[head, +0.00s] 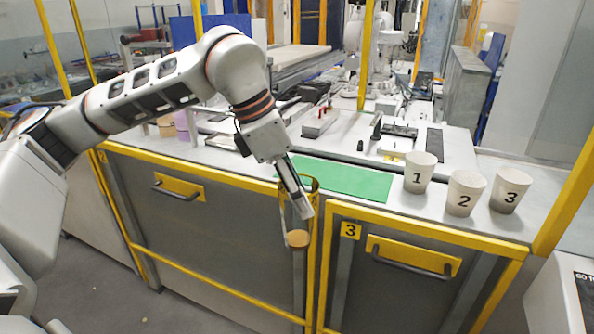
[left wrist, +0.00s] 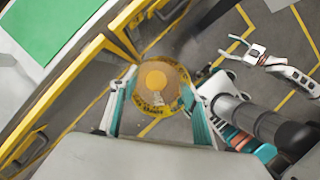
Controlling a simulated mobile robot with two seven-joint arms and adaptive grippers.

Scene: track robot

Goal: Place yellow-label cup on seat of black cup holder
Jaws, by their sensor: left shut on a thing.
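The yellow-label cup (head: 298,238) is see-through with an orange-brown bottom, held in the air in front of the counter edge. In the left wrist view the cup (left wrist: 155,78) shows a yellow ring with dark print, between the teal fingers. My left gripper (head: 305,208) is shut on it and points down. My right gripper (left wrist: 229,47) shows only in the left wrist view, fingers apart and empty. I cannot make out the black cup holder in either view.
A green mat (head: 345,180) lies on the counter behind the cup. White cups numbered 1 (head: 420,165), 2 (head: 463,205) and 3 (head: 509,202) stand to its right. Drawer fronts with yellow frames and handles (head: 410,262) face me below. Grey floor lies in front.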

